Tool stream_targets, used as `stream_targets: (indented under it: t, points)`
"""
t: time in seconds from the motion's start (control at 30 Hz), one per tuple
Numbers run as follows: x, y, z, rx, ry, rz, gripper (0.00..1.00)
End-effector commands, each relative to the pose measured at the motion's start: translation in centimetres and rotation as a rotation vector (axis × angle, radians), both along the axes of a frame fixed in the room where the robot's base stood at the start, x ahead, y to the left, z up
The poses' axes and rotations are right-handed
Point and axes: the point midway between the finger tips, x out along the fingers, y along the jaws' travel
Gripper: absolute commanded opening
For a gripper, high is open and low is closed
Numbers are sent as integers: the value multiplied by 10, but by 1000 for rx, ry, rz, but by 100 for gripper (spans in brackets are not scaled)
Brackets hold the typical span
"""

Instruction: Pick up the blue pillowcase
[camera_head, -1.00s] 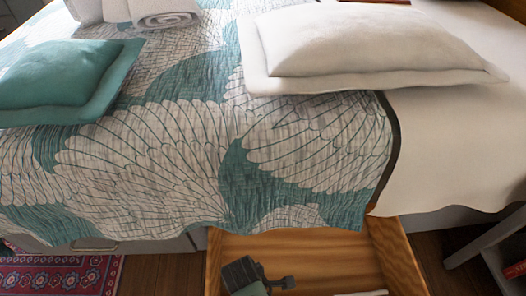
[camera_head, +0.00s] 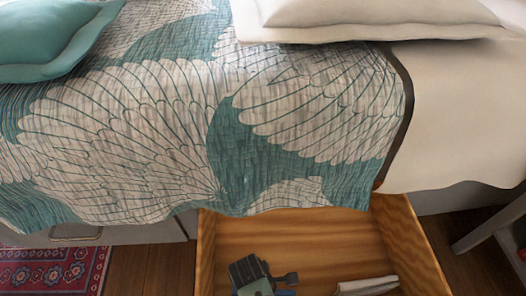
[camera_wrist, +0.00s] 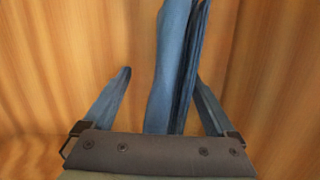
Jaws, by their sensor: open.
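The blue pillowcase (camera_wrist: 172,65) is a folded strip of blue cloth in the wrist view, standing out between my two fingers. In the head view only a small bit of blue (camera_head: 284,293) shows beside my gripper at the bottom edge. My gripper (camera_wrist: 162,75) is open, with one finger on each side of the cloth; I cannot tell whether either finger touches it. In the head view my gripper (camera_head: 252,277) is down inside the open wooden drawer (camera_head: 300,222), and its fingertips are hidden.
A white folded cloth (camera_head: 367,286) lies in the drawer to the right. The bed's patterned quilt (camera_head: 130,130) overhangs the drawer's back. A teal pillow (camera_head: 45,38) and a white pillow (camera_head: 370,12) lie on the bed. A grey stand (camera_head: 490,232) is at right; a red rug (camera_head: 55,270) at left.

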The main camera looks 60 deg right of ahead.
Motion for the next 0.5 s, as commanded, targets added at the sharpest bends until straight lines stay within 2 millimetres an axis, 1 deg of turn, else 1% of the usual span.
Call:
stream_targets:
  t: [0.03,0.27,0.3,0.47,0.5]
  points:
    - [0,0,-7,-1,-1,0,91]
    - [-1,0,-5,-1,0,1,91]
    - [-1,0,-5,-1,0,1,89]
    - [-1,0,-5,0,0,1,61]
    - [-1,0,-5,0,0,1,53]
